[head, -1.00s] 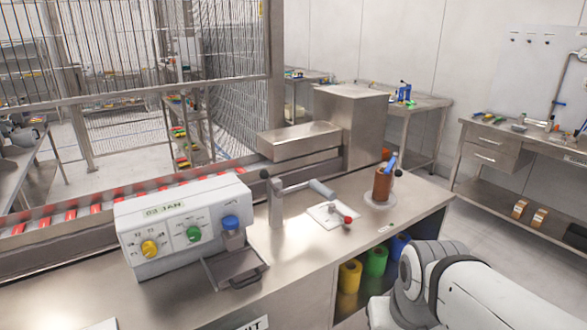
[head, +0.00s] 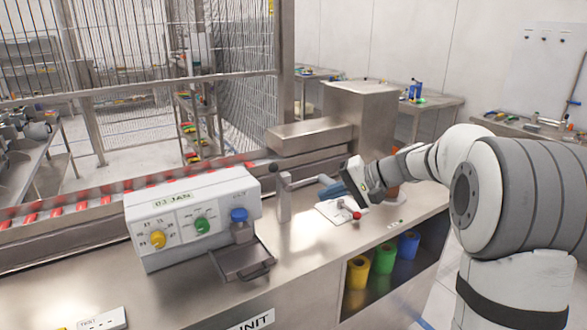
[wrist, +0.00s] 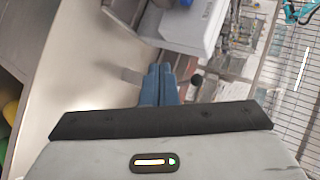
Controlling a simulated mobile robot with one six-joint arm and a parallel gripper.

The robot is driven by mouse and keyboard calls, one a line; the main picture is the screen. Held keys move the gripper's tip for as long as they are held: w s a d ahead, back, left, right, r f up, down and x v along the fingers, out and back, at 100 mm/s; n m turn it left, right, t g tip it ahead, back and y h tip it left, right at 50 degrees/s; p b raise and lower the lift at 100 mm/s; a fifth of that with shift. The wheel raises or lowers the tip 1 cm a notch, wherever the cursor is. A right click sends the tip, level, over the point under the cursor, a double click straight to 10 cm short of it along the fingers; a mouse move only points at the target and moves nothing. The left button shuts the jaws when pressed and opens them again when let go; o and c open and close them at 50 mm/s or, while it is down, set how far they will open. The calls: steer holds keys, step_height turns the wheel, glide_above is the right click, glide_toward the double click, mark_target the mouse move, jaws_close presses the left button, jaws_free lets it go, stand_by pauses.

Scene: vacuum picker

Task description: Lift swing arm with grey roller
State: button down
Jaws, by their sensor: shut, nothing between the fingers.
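The swing arm (head: 300,183) is a metal bar running right from an upright post (head: 284,204) with a black knob (head: 274,168). Its grey roller is mostly hidden behind my gripper in the head view. My gripper (head: 331,191) has blue fingers, shut together and empty, at the roller end of the arm. In the wrist view the shut fingers (wrist: 157,84) point away from the camera. A grey piece (wrist: 131,76), probably the roller, shows left of them, and the black knob (wrist: 197,79) shows to their right. I cannot tell whether the fingers touch the arm.
A white control box (head: 190,215) with yellow, green and blue knobs stands left of the post. A white plate with a red-knobbed lever (head: 356,215) lies below my gripper. The conveyor (head: 80,205) runs behind. Coloured rolls (head: 383,258) sit under the counter.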

steer(key=w+d+t+y, duration=0.1)
steer(key=w+y, duration=0.1)
steer(key=w, duration=0.4)
steer(key=w+d+r+t+y, duration=0.1)
steer(key=w+t+y, duration=0.1)
steer(key=w, duration=0.4)
steer(key=shift+w+d+r+m, duration=0.25)
steer(key=shift+w+m, duration=0.05)
steer(key=shift+a, duration=0.15)
steer(key=s+a+p+x, duration=0.1)
steer(key=s+p+x, duration=0.1)
steer(key=x, duration=1)
steer(key=shift+a+f+p, duration=0.2)
steer(key=shift+a+p, duration=0.1)
steer(key=shift+p, duration=0.2)
